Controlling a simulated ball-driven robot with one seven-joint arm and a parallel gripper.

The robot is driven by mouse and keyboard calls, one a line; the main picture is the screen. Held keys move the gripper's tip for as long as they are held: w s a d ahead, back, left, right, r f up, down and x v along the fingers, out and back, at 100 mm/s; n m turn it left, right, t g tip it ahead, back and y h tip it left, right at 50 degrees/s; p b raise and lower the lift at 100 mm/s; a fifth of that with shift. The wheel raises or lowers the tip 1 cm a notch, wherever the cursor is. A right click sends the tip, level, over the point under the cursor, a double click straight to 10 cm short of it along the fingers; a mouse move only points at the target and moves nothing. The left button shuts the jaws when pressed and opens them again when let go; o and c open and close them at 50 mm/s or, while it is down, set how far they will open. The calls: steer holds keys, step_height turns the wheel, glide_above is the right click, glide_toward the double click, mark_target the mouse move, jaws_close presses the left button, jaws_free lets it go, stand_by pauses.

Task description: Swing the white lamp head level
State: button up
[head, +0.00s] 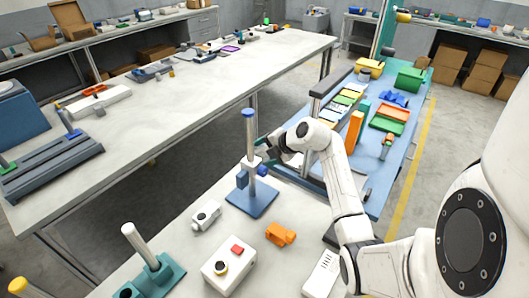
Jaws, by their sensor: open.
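A stand with a blue square base (252,199) and an upright grey column with a blue cap (248,112) stands on the near table. A small white part (251,161), which looks like the lamp head, sits on the column between a blue block (242,180) and a blue knob (263,171). Its tilt is too small to tell. My gripper (266,151) is open, right beside the column at the height of the white part. I cannot tell whether it touches the part; the fingers partly hide that area.
A white camera-like device (206,215), an orange part (281,235) and a white box with a red button (229,263) lie near the base. A green fixture (160,276) is at the left front. A blue bench (372,170) with coloured parts is at the right.

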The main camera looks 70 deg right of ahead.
steer(key=shift+w+f, duration=0.1)
steer(key=c, duration=1)
steer(key=shift+o, duration=0.2)
